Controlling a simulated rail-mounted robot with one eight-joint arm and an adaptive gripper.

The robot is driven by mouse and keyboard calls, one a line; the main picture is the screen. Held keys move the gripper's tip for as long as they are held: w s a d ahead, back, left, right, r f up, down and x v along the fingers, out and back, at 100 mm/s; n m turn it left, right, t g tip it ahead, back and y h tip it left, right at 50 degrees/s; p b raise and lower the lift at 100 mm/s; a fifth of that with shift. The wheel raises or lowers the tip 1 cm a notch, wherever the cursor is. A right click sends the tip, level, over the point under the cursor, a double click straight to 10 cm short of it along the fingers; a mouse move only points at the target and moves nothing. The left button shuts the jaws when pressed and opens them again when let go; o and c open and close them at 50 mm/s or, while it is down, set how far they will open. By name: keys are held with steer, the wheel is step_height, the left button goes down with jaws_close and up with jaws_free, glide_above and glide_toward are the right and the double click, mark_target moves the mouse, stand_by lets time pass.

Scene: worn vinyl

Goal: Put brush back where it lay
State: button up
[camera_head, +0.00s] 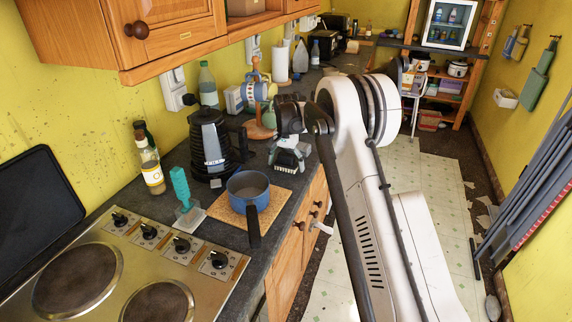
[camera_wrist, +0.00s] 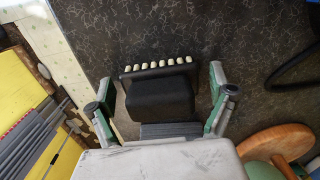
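A black brush (camera_wrist: 160,98) with a row of cream bristle tufts lies between the spread fingers of my gripper (camera_wrist: 160,78) in the wrist view. Dark counter shows in gaps on both sides of it, so the fingers look open around it, not touching. In the head view my gripper (camera_head: 289,143) is above the counter's front edge, with the pale brush bristles (camera_head: 287,161) just below it. I cannot tell whether the brush rests on the counter. A second brush with a teal handle (camera_head: 181,187) stands beside the stove.
A blue pan (camera_head: 248,186) sits on a patterned board (camera_head: 217,206) near the gripper. A black kettle (camera_head: 208,145), bottles (camera_head: 149,165) and a wooden mug stand (camera_head: 261,130) stand close behind. The stove (camera_head: 110,275) is at the front left.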

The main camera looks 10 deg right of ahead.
mark_target(286, 155)
step_height(286, 155, up, 12)
steer(key=shift+r, duration=0.2)
steer(key=s+r+n+t, duration=0.2)
steer(key=s+r, duration=0.6)
steer(key=s, duration=0.3)
steer(key=s+r+n+t, duration=0.1)
steer(key=s+r, duration=0.7)
steer(key=s, duration=0.4)
steer(key=s+f+n+t, duration=0.2)
steer(key=s+f, duration=0.2)
steer(key=s, duration=0.9)
steer(key=s+f+n+t, duration=0.1)
steer(key=s+f+t, duration=0.1)
steer(key=s, duration=1.2)
steer(key=shift+s+f+n, duration=0.2)
steer(key=shift+f+n, duration=0.2)
steer(key=shift+f, duration=0.45)
steer(key=shift+b, duration=0.3)
